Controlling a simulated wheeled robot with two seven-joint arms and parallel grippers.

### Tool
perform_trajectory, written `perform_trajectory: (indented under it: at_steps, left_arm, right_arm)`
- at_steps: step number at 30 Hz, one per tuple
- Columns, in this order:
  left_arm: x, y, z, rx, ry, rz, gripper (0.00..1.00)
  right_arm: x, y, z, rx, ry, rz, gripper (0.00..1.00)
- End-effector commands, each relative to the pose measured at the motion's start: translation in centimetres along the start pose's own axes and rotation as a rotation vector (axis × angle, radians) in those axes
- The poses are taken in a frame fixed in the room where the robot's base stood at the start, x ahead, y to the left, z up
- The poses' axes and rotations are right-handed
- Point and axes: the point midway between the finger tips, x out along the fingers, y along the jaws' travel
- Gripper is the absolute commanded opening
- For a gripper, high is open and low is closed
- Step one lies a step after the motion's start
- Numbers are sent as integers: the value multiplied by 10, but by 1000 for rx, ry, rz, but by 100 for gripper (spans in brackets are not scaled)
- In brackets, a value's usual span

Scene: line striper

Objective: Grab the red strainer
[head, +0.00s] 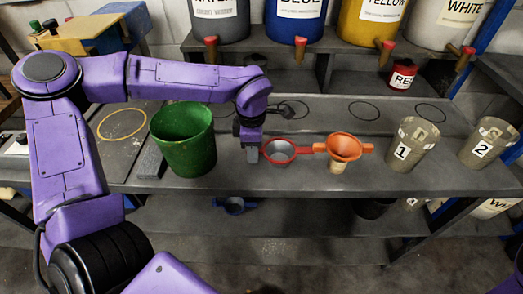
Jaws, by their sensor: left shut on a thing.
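The red strainer (280,152) is a round grey bowl with a red rim, at the middle of the bench. Its handle points right, toward an orange funnel (344,147). My left gripper (252,153) points down at the strainer's left edge and is shut on it. The fingertips are small and dark, so the exact contact is hard to see. I cannot tell whether the strainer touches the bench. My right gripper is not in view.
A green bucket (183,138) stands left of my left gripper. Cups marked 1 (409,150) and 2 (487,143) stand at the right. A red can (402,77) and large paint containers with taps are behind. A blue strainer (234,205) lies on the lower shelf.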

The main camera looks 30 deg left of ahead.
Motion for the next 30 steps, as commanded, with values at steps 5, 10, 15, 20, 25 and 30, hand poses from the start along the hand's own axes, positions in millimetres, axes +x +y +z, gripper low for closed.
perform_trajectory:
  at_steps: [5,10,15,20,25,30]
  left_arm:
    - [-12,-6,0,2,-2,2,0]
    - [-10,-46,1,5,-3,2,0]
    - [-9,-97,0,6,-3,5,0]
    - [-10,-141,0,5,-1,4,0]
    - [-9,-170,1,1,-2,4,0]
    - [-12,-180,0,0,0,1,0]
  right_arm:
    - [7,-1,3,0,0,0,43]
    - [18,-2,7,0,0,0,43]
    - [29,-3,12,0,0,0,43]
    - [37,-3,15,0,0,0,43]
    - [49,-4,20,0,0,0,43]
    - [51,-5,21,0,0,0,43]
